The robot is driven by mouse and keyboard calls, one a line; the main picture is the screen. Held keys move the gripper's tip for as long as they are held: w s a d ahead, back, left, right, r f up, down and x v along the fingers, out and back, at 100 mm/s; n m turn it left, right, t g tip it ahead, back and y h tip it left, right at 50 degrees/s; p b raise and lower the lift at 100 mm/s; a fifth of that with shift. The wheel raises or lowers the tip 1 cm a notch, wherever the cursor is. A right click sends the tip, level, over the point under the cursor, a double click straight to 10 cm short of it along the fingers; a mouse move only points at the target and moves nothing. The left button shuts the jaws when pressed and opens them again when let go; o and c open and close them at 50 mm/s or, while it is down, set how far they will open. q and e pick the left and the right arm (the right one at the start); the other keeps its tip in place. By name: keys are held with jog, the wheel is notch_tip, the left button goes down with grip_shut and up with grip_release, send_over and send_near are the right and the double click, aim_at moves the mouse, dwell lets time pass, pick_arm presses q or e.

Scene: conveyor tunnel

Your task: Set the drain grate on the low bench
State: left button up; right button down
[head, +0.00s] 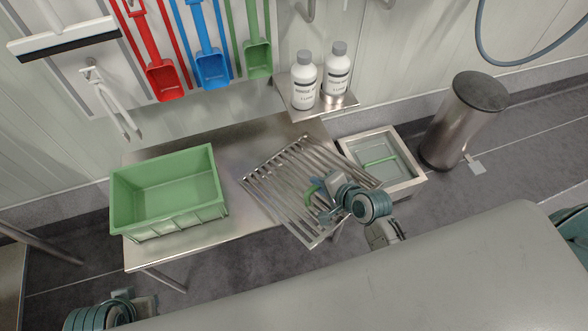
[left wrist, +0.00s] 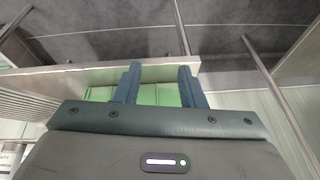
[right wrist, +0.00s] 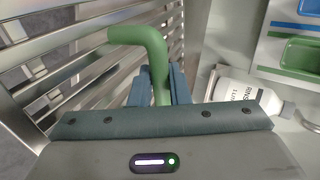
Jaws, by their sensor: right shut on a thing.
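The drain grate (head: 300,187), a metal frame with parallel bars, shows in the middle of the head view. My right gripper (head: 316,193) is shut on its green bent handle, which stands between the fingers in the right wrist view (right wrist: 152,60). The grate overlaps the right part of the low steel bench (head: 245,146), and its front corner reaches past the front edge. I cannot tell whether it touches the bench top. My left gripper (left wrist: 158,85) is open and empty in the left wrist view, with the bench edge beyond its fingers.
A green crate (head: 126,205) stands on the bench's left side. Two white bottles (head: 305,85) (head: 337,75) stand on a small wall shelf (head: 345,101). A steel-framed basin (head: 410,186) and a metal bin (head: 462,120) are to the right. Tools hang on the wall.

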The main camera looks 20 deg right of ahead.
send_over(296, 175)
jog(key=shift+s+d, duration=0.15)
jog(key=shift+s, duration=0.2)
jog(key=shift+w+a, duration=0.2)
jog(key=shift+w, duration=0.2)
jog(key=shift+f, duration=0.2)
jog(key=shift+f+b, duration=0.6)
jog(key=shift+f, duration=1)
jog(key=c, duration=1.4)
grip_release()
jog(key=shift+s, duration=0.1)
pick_arm(q)
jog(key=shift+w+d+f+t+h, duration=0.3)
jog(key=shift+w+d+f+t, duration=0.15)
jog(key=shift+d+f+t, duration=0.25)
pick_arm(e)
jog(key=shift+o, duration=0.2)
pick_arm(q)
jog(key=shift+a, duration=0.15)
